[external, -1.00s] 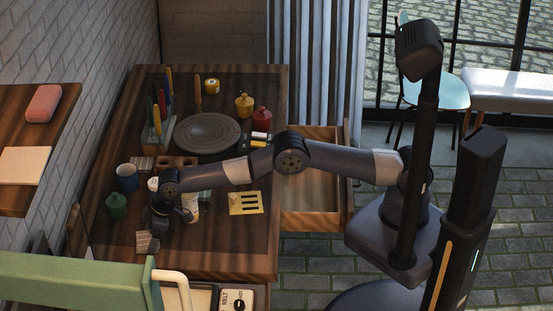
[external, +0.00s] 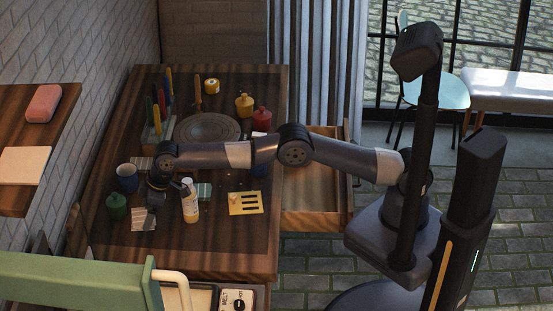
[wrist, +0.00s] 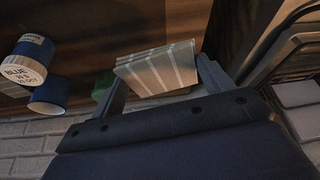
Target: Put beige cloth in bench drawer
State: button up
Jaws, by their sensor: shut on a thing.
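The beige cloth (external: 143,219), pale with lighter stripes, is at the near left part of the wooden bench (external: 215,250). My gripper (external: 151,208) points down there and is shut on the cloth. In the wrist view the cloth (wrist: 158,70) sits between the two fingers of my gripper (wrist: 160,88), with its striped face showing. Its lower part is hidden by the gripper. The bench drawer (external: 318,190) is pulled open on the bench's right side, and its visible floor is bare.
A green pot (external: 117,206) and a blue cup (external: 127,177) stand left. A round turntable (external: 207,127) is farther back.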

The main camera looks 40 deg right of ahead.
jog(key=shift+w+d+r, duration=0.1)
jog(key=shift+r, duration=0.2)
jog(key=w+d+m+p, duration=0.1)
jog(key=w+d+p, duration=0.1)
jog(key=w+d, duration=0.35)
jog(key=w+d+r+m+t+h+p, duration=0.1)
jog(key=w+d+m+p, duration=0.1)
jog(key=d, duration=0.7)
jog(key=w+d+m+p, duration=0.1)
jog(key=w+d+p, duration=0.1)
jog(key=w+d, duration=0.35)
jog(key=s+d+r+m+h+p, duration=0.1)
jog(key=s+d+m+p, duration=0.15)
jog(key=d, duration=1.05)
jog(key=s+d+r+m+p, duration=0.1)
jog(key=s+d+m+p, duration=0.15)
jog(key=d, duration=1.05)
jog(key=n+g+y+b, duration=0.3)
jog(key=n+b, duration=1.3)
jog(key=b, duration=1.3)
send_over(310, 205)
jog(key=d, duration=0.2)
notch_tip(310, 205, down, 18)
jog(key=f, duration=0.3)
jog(key=f+b, duration=0.1)
jog(key=f, duration=0.2)
jog(key=f+b, duration=0.1)
jog(key=f, duration=0.2)
jog(key=shift+a+f, duration=0.1)
jog(key=shift+a, duration=0.15)
